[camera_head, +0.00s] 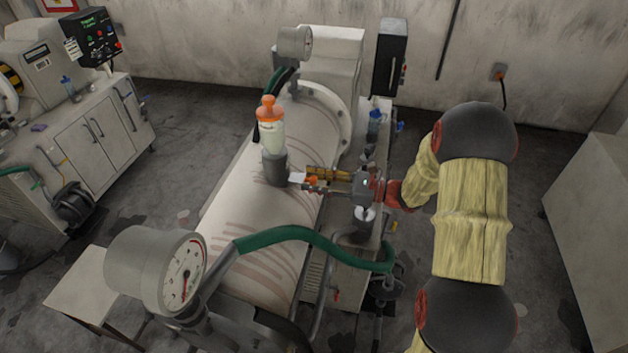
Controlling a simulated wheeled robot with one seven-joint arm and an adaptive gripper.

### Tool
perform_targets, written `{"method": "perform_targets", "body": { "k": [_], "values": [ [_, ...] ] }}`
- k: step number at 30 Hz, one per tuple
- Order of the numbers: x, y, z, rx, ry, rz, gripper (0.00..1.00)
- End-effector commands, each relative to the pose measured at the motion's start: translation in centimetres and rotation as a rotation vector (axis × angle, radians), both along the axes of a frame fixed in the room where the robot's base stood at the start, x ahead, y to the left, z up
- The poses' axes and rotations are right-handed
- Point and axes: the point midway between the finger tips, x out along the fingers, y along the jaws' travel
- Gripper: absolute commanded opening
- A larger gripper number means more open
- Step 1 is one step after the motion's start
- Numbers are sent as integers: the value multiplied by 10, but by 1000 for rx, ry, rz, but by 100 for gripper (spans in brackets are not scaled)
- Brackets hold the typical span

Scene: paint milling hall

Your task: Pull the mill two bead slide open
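A large cream mill drum (265,215) with reddish streaks lies in the middle of the head view. On top of it a grey socket (274,167) holds an upright clear bottle with an orange cap (269,110). A small pale plate (297,177) with an orange end (311,181) sticks out from the socket's right side; it looks like the bead slide. My gripper (322,181) reaches in from the right, its fingers at or very near the orange end. Contact and the finger gap are too small to make out.
A pressure gauge (157,270) and a green hose (300,234) stand in front of the drum. A second machine on a cabinet (110,130) stands at left, a small pale table (88,290) below it. A grey cabinet (595,215) stands at right, with open floor before it.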

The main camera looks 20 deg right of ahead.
Motion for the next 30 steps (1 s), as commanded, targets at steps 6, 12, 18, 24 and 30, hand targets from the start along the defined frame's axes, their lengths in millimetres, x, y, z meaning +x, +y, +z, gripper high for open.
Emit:
{"method": "perform_targets", "body": {
  "k": [6, 12, 18, 24, 30],
  "values": [
    [0, 0, 0, 0, 0, 0, 22],
    [0, 0, 0, 0, 0, 0, 11],
    [0, 0, 0, 0, 0, 0, 0],
    [0, 0, 0, 0, 0, 0, 0],
    [-2, -4, 0, -1, 1, -1, 0]
  ]
}}
